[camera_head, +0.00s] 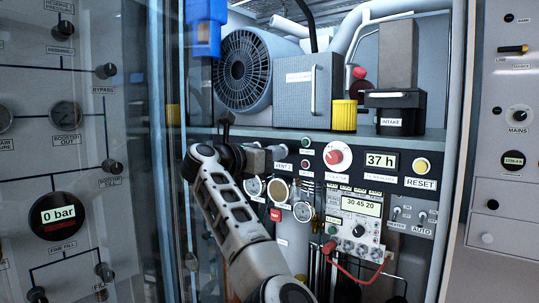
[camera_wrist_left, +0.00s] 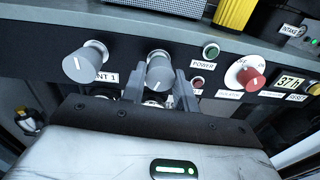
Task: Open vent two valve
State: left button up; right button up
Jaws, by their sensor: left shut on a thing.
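The vent two valve is a grey round knob (camera_wrist_left: 160,71) in the left wrist view, with a white mark on its face. The fingers of my left gripper (camera_wrist_left: 160,88) are shut on it, one on each side. A similar grey knob (camera_wrist_left: 86,64) beside it, on the left, is labelled VENT 1 and is untouched. My right gripper is not in view.
A red-and-white knob (camera_head: 335,156), a 37 h display (camera_head: 381,161) and a yellow RESET button (camera_head: 421,165) lie to the right. Gauges (camera_head: 279,190) sit below my gripper. A shelf edge (camera_wrist_left: 150,20) runs above the knobs.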

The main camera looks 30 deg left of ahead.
pick_arm(q)
jog(key=o, duration=1)
jog(key=shift+c, duration=0.2)
jog(key=shift+s, duration=0.1)
jog(key=s+a+b, duration=0.2)
jog(key=s+b, duration=0.2)
jog(key=s, duration=1.1)
jog(key=shift+s+r, duration=0.15)
jog(key=shift+s, duration=0.2)
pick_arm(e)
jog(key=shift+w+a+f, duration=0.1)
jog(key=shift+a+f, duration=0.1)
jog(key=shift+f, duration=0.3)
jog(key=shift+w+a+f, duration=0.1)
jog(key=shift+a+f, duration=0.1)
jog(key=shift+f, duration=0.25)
